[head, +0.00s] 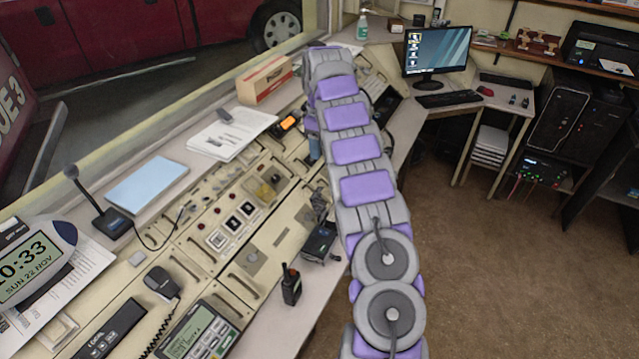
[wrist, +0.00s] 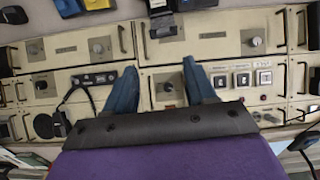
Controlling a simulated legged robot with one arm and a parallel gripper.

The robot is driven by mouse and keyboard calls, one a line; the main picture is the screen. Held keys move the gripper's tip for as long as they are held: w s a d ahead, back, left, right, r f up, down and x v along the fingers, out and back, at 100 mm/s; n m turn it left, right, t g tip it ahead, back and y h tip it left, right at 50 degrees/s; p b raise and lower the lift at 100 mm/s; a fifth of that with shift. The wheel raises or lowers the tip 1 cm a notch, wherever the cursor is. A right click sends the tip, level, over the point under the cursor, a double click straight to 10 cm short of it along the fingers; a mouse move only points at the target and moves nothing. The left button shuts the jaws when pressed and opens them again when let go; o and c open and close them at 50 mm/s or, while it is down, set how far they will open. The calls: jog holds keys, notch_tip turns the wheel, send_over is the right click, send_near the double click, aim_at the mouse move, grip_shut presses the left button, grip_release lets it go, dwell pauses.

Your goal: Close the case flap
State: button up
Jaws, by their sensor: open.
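A small black case-like object (head: 320,241) lies on the console's front ledge, right of the middle panels. A dark piece stands up at its back; I cannot tell for sure that this is the flap. A similar black object (wrist: 163,20) shows at the top of the wrist view, cut by the frame edge. My gripper (wrist: 160,84) is open, with two blue fingers apart and nothing between them. It hangs over the console panels, apart from the black object. In the head view my arm hides most of the gripper; only a blue bit shows.
A walkie-talkie (head: 291,285) stands on the ledge near the black object. Knobs, handles and switches (wrist: 241,80) cover the panels under my gripper. A cardboard box (head: 265,79), papers (head: 231,134) and a desk microphone (head: 112,222) stand along the back.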

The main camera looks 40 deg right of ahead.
jog(key=b, duration=0.1)
send_over(319, 189)
jog(key=a, duration=0.1)
notch_tip(319, 189, down, 4)
jog(key=f+b, duration=0.1)
jog(key=f, duration=0.2)
jog(key=f+b, duration=0.1)
jog(key=f, duration=0.3)
jog(key=d+f, duration=0.1)
jog(key=f, duration=0.3)
jog(key=shift+b, duration=0.4)
jog(key=shift+a+f, duration=0.4)
jog(key=shift+f, duration=0.2)
jog(key=shift+d, duration=0.15)
jog(key=shift+d+f, duration=0.1)
jog(key=shift+d, duration=0.15)
jog(key=shift+c, duration=1.4)
jog(key=shift+a, duration=0.25)
jog(key=c, duration=0.5)
grip_shut()
